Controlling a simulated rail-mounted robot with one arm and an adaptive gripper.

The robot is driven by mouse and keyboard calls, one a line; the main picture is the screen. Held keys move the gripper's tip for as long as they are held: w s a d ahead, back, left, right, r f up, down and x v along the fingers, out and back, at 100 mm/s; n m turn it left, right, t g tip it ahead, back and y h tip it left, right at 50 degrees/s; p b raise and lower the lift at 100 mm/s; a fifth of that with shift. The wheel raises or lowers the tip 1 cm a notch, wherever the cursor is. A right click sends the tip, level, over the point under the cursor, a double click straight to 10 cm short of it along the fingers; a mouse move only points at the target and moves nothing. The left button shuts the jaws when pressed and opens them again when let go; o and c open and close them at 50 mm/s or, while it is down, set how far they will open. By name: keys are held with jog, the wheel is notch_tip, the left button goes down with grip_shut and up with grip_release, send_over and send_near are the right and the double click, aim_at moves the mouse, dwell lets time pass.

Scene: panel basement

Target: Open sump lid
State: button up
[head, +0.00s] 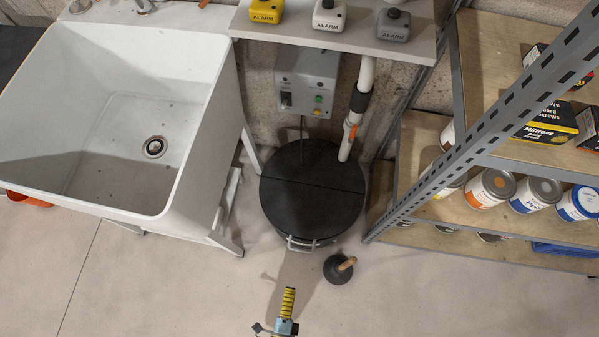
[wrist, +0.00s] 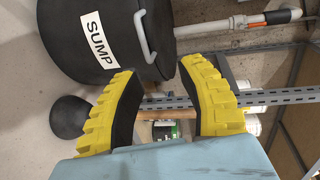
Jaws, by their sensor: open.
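The sump is a round black tub with a flat black lid (head: 312,205), shut, with a seam across it. A grey handle (head: 303,243) sits at the lid's front edge; it also shows in the wrist view (wrist: 146,40). The tub's side (wrist: 82,22) carries a white SUMP label. My gripper (head: 288,300) is in front of the tub, apart from the handle. In the wrist view my gripper's yellow-padded fingers (wrist: 157,95) are open with nothing held, and the handle lies beyond their tips.
A plunger (head: 338,269) stands on the floor close to the tub's front right. A white sink (head: 130,110) is at left, a metal shelf with paint cans (head: 490,188) at right. A control box (head: 308,82) and a white pipe (head: 354,125) are behind the lid.

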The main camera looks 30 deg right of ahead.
aim_at(300, 250)
jog(key=shift+m, duration=0.3)
jog(key=f+b+x, duration=0.1)
jog(key=x, duration=0.4)
jog(key=f+x, duration=0.1)
jog(key=x, duration=0.5)
jog(key=f+b+x, duration=0.1)
jog(key=x, duration=0.4)
jog(key=shift+s+d+f+b, duration=0.1)
jog(key=shift+s+d+b, duration=0.1)
jog(key=shift+b, duration=0.1)
jog(key=shift+a, duration=0.1)
grip_shut()
